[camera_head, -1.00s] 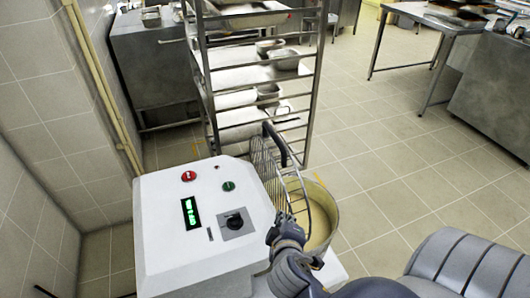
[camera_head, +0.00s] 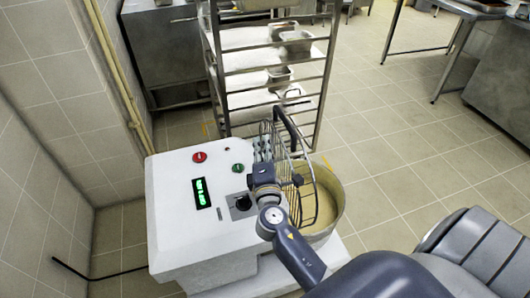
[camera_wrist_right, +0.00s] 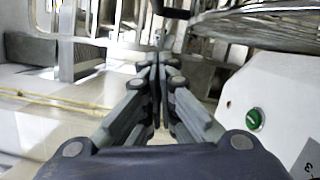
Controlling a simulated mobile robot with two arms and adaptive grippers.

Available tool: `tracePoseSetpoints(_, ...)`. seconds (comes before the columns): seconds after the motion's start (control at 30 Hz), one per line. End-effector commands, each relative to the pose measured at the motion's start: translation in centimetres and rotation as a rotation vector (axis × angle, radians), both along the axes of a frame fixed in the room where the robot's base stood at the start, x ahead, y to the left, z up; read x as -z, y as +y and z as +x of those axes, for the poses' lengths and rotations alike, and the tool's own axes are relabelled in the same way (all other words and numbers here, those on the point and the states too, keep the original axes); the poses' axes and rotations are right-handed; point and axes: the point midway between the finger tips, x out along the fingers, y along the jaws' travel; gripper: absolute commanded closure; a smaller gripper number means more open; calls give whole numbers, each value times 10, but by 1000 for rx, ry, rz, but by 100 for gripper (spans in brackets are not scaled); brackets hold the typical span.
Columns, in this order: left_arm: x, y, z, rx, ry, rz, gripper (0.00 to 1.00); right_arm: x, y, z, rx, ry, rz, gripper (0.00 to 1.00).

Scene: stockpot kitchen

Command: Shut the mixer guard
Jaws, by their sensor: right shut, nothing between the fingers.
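The mixer guard (camera_head: 305,194) is a wire cage with a dark handle bar, raised steeply between the white mixer housing (camera_head: 168,178) and the bowl (camera_head: 335,190). The bowl holds pale dough or batter. My right gripper (camera_head: 264,140) is shut and empty, above the housing's right edge on the guard's housing side. In the right wrist view its closed fingers (camera_wrist_right: 158,65) point ahead, with the guard's wires (camera_wrist_right: 250,22) at upper right. I cannot tell whether they touch the guard. My arm hides part of the guard's lower edge. My left gripper is out of view.
The housing has a red button (camera_head: 199,157), a green button (camera_head: 238,168), a lit display and a dark knob. A metal rack (camera_head: 325,75) with trays stands close behind the mixer. A tiled wall is at left. Open floor (camera_head: 415,160) lies to the right.

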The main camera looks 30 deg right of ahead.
Motion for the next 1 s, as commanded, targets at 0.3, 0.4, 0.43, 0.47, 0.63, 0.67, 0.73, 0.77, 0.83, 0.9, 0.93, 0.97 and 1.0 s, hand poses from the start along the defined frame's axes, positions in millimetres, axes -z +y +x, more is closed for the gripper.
tracePoseSetpoints(0.3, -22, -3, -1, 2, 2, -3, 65, -10, -39, 20, 3, 2, -1, 100)
tracePoseSetpoints(0.4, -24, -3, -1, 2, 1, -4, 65, -11, -47, 18, 2, 2, 0, 100)
tracePoseSetpoints(0.43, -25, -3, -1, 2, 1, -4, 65, -11, -49, 18, 1, 2, 0, 100)
tracePoseSetpoints(0.47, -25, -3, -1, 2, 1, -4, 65, -11, -50, 18, 1, 1, 1, 100)
tracePoseSetpoints(0.63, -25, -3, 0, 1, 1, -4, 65, -11, -52, 17, 1, 1, 3, 100)
tracePoseSetpoints(0.67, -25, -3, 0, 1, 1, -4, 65, -11, -52, 17, 1, 1, 3, 100)
tracePoseSetpoints(0.73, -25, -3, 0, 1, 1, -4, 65, -11, -52, 17, 1, 1, 2, 100)
tracePoseSetpoints(0.77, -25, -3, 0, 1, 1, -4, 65, -11, -52, 17, 1, 1, 2, 100)
tracePoseSetpoints(0.83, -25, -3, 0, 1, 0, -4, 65, -11, -52, 17, 1, 1, 3, 100)
tracePoseSetpoints(0.9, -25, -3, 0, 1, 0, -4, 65, -11, -53, 17, 1, 0, 4, 100)
tracePoseSetpoints(0.93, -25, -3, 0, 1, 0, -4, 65, -11, -54, 16, 2, -1, 7, 100)
tracePoseSetpoints(0.97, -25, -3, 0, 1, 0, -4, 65, -11, -55, 16, 2, -1, 10, 100)
tracePoseSetpoints(1.0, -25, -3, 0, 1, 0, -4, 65, -12, -58, 15, 2, -3, 16, 100)
